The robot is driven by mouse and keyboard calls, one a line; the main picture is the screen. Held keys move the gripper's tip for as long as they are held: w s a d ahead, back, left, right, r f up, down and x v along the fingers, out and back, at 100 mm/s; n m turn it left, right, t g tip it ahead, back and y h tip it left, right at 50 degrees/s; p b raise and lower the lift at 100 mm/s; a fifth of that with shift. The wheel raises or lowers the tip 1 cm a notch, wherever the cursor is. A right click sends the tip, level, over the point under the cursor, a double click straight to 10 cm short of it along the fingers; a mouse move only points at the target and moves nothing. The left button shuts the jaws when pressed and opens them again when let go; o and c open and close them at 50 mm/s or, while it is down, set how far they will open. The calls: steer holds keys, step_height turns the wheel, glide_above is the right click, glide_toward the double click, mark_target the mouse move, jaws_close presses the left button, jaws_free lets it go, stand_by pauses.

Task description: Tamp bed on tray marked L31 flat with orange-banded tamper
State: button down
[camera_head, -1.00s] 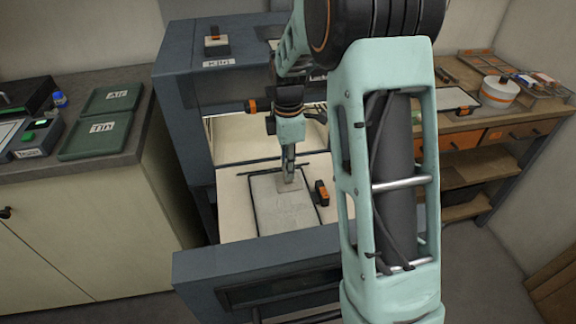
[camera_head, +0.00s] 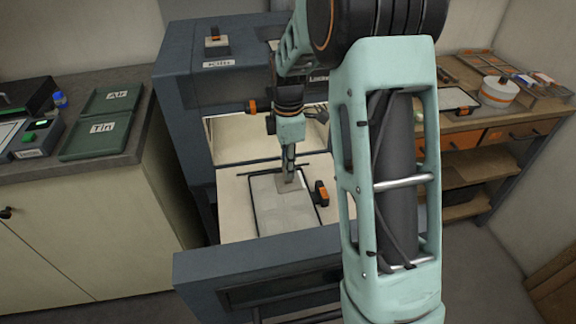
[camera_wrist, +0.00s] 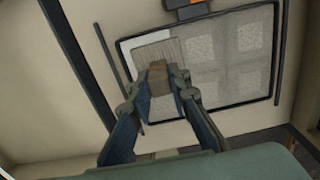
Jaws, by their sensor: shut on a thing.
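My gripper (camera_head: 289,170) is shut on a tamper, a flat grey block (camera_head: 287,187) with its handle between the fingers. In the wrist view, the fingers (camera_wrist: 165,72) close around the brownish handle, and the ribbed grey block (camera_wrist: 158,50) shows just beyond them. The block is low over or on the far part of the pale bed (camera_head: 285,215); contact cannot be told. The bed lies in a black-rimmed tray (camera_head: 257,222). In the wrist view, the bed (camera_wrist: 230,55) has speckled, faintly squared patches. No L31 mark is readable.
An orange-and-black block (camera_head: 321,193) stands beside the tray's right edge. The machine's front wall (camera_head: 225,270) and side housing surround the pale work surface (camera_head: 232,200). Green trays (camera_head: 90,138) lie on the left counter.

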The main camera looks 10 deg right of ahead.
steer(key=shift+r+p, duration=0.4)
steer(key=shift+r, duration=0.45)
steer(key=shift+s, duration=0.1)
steer(key=shift+s+b, duration=0.65)
steer(key=shift+s, duration=2.35)
steer(key=shift+f, duration=0.15)
steer(key=shift+f+b, duration=0.55)
steer(key=shift+f, duration=0.15)
steer(key=shift+f, duration=0.3)
steer(key=shift+r, duration=0.1)
